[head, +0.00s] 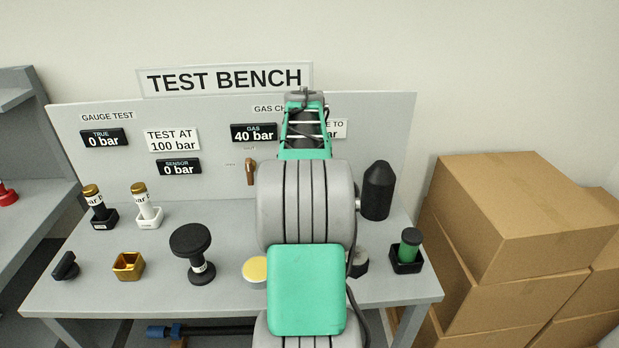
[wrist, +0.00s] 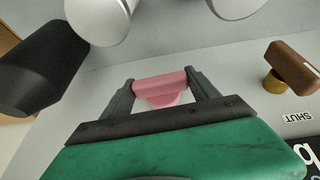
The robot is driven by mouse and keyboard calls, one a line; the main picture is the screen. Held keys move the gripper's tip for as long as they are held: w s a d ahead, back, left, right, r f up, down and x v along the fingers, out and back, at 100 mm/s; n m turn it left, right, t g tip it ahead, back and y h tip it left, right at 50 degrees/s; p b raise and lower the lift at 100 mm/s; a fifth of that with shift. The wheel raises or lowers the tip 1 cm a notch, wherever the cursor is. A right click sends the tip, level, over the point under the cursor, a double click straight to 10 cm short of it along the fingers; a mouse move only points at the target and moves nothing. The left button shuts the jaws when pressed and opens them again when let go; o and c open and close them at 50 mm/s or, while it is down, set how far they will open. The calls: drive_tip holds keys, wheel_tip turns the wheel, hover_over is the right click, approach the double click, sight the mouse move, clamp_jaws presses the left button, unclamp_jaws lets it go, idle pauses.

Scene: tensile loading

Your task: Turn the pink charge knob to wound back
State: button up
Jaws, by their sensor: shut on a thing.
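The pink charge knob (wrist: 160,88) shows in the wrist view as a pink bar with a rounded part below it, against the grey panel. My gripper (wrist: 160,82) has one finger at each end of the pink bar and is shut on it. In the head view my green and grey arm reaches to the bench's back panel and hides the knob and the gripper's fingers. The gas display (head: 254,132) reads 40 bar. A charge sign at the right of the panel is partly hidden by the arm.
A brown lever (head: 250,171) stands left of my arm; in the wrist view it (wrist: 293,62) is at the right, by a "SHUT" label. A black cylinder (head: 377,190) stands right of my arm. Several gauges and fittings stand on the bench (head: 100,292). Cardboard boxes (head: 510,210) are at the right.

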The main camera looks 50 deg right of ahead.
drive_tip(key=t+y+p, duration=0.2)
drive_tip(key=p, duration=0.1)
drive_tip(key=shift+s+d+r+m, duration=0.15)
drive_tip(key=shift+s+r+m, duration=0.15)
drive_tip(key=shift+r, duration=0.05)
drive_tip(key=t+y+p, duration=0.1)
drive_tip(key=t+p, duration=0.1)
drive_tip(key=p, duration=0.4)
drive_tip(key=shift+r+m+y, duration=0.1)
drive_tip(key=shift+m+y, duration=0.2)
drive_tip(key=t+y+p, duration=0.1)
drive_tip(key=p, duration=0.1)
drive_tip(key=t+p, duration=0.1)
drive_tip(key=p, duration=0.2)
drive_tip(key=shift+f+m+t+y, duration=0.3)
drive_tip(key=shift+m+y, duration=0.1)
drive_tip(key=shift+w+f+m+t+y+p, duration=0.1)
drive_tip(key=shift+f+m+t+y+p, duration=0.1)
drive_tip(key=shift+t+y+p, duration=0.4)
drive_tip(key=shift+f+m+t+y+p, duration=0.1)
drive_tip(key=shift+m+t+y+p, duration=0.15)
drive_tip(key=shift+t+p, duration=0.4)
drive_tip(key=shift+t, duration=0.25)
drive_tip(key=o, duration=1.4)
drive_tip(key=shift+c, duration=0.2)
drive_tip(key=shift+w, duration=0.1)
